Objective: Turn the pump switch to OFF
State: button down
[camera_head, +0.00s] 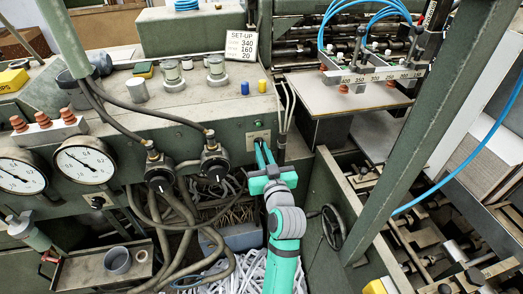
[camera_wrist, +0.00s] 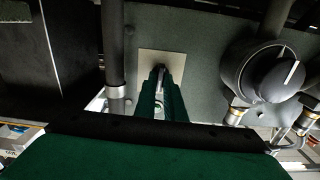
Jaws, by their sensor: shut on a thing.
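The pump switch appears as a small pale plate (camera_head: 250,138) on the green machine front in the head view, right of the black knobs. In the wrist view its square plate (camera_wrist: 147,60) shows behind the fingertips. My gripper (camera_head: 264,150) reaches up to it from below. In the wrist view my gripper (camera_wrist: 162,76) has its two green fingers close together over the middle of the plate, shut on the switch knob. The fingers hide most of the knob, so its angle and any ON or OFF marking cannot be read.
Two black rotary knobs (camera_head: 214,163) with hoses stand left of the switch; one black knob (camera_wrist: 270,72) is close on the right in the wrist view. Cables hang just right of the switch. A handwheel (camera_head: 333,227) and a slanting green post (camera_head: 425,130) stand to the right.

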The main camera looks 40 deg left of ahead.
jog(key=n, duration=0.4)
jog(key=shift+f, duration=0.15)
jog(key=n, duration=0.5)
dwell(0.6)
jog(key=c, duration=1.8)
grip_release()
jog(key=shift+c, duration=0.2)
jog(key=shift+s+d, duration=0.1)
jog(key=v, duration=1)
jog(key=shift+s+d, duration=0.15)
jog(key=shift+s, duration=0.1)
jog(key=shift+w, duration=0.15)
